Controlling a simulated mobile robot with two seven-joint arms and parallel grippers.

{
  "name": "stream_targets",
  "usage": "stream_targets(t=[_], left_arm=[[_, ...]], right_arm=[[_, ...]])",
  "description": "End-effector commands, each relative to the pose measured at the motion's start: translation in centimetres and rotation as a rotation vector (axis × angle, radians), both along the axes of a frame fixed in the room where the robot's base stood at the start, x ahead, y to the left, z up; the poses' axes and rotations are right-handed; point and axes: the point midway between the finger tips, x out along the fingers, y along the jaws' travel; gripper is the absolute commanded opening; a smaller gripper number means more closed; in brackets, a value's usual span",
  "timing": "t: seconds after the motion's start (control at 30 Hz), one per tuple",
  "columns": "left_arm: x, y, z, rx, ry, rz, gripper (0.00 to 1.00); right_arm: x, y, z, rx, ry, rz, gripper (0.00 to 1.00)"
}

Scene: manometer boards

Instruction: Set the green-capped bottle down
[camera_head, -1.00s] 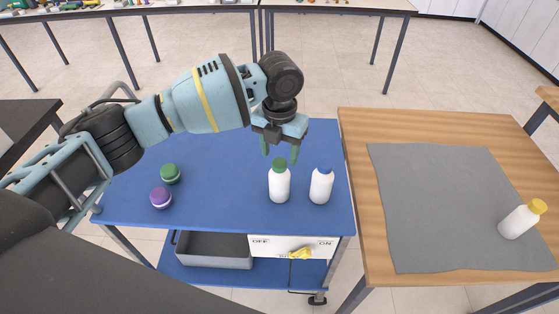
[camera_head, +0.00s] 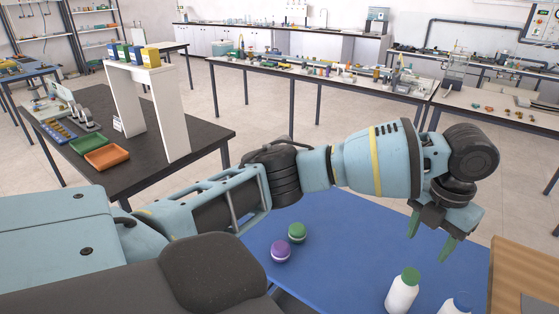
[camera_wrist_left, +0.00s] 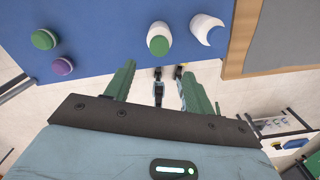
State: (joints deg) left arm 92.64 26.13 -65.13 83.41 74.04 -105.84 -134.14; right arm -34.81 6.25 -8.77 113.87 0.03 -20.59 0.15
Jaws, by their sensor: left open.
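The green-capped white bottle (camera_head: 402,295) stands upright on the blue table top (camera_head: 340,262), near the lower edge of the head view. It also shows in the left wrist view (camera_wrist_left: 159,38). My left gripper (camera_head: 430,238) is open and empty, above and behind the bottle in the head view, with its fingers clear of it. In the left wrist view the gripper's green fingers (camera_wrist_left: 156,85) are spread, apart from the bottle. My right gripper is not in view.
A blue-capped bottle (camera_head: 456,304) stands close to the right of the green-capped one. A green-lidded jar (camera_head: 297,232) and a purple-lidded jar (camera_head: 281,250) stand to the left. A wooden table (camera_head: 508,275) adjoins at right. A dark bench (camera_head: 190,115) with trays is at left.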

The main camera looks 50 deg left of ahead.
Motion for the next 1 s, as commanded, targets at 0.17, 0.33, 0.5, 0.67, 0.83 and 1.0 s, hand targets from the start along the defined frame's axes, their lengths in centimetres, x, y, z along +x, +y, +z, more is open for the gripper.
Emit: stream_targets(t=[0.17, 0.33, 0.5, 0.67, 0.83, 1.0], left_arm=[[-0.9, -2.3, -3.7, -0.067, -0.005, 0.076, 0.54], [-3.1, -6.6, -9.6, -0.228, -0.013, 0.272, 0.54], [-5.9, -10.5, -14.1, -0.418, 0.009, 0.526, 0.54], [-8.7, -13.2, -17.1, -0.598, 0.061, 0.797, 0.54], [-11.4, -14.4, -19.4, -0.773, 0.139, 1.116, 0.54], [-14.0, -13.5, -22.3, -0.901, 0.224, 1.471, 0.54]], right_arm=[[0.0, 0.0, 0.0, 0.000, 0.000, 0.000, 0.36], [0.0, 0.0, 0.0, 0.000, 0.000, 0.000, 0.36], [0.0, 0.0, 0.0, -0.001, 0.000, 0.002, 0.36], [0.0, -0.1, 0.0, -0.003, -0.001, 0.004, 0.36], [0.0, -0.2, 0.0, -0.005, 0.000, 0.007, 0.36], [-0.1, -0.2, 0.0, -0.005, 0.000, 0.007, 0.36]])
